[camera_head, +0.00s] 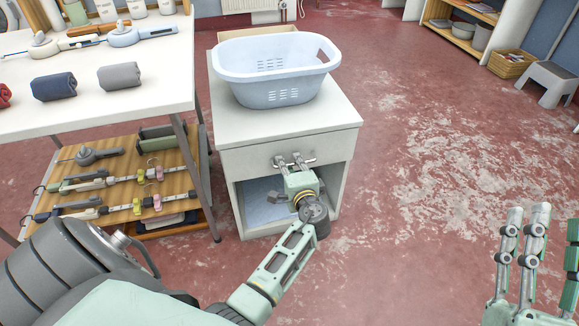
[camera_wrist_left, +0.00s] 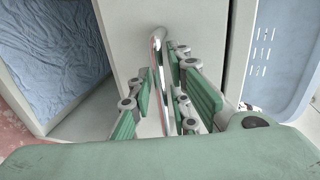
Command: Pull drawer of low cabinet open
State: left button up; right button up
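The low white cabinet (camera_head: 345,115) stands left of centre, with an open compartment under its drawer. The drawer (camera_head: 240,160) looks closed, its front about flush with the cabinet; its front fills the middle of the left wrist view (camera_wrist_left: 130,45). The shiny metal bar handle (camera_wrist_left: 157,55) is on this front. My left gripper (camera_head: 294,162) is at the handle, with the bar between its green-padded fingers (camera_wrist_left: 162,95). My right gripper (camera_head: 550,245) is open and empty at the lower right, away from the cabinet.
A pale blue laundry basket (camera_head: 280,93) stands on the cabinet top. A white table (camera_head: 150,85) with rolled cloths and a wooden lower shelf (camera_head: 120,160) is close on the left. A stool (camera_head: 550,75) is far right. The red floor before the cabinet is clear.

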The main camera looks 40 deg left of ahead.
pick_arm(q)
jog(key=shift+w+a, duration=0.1)
jog(key=shift+c, duration=0.5)
grip_shut()
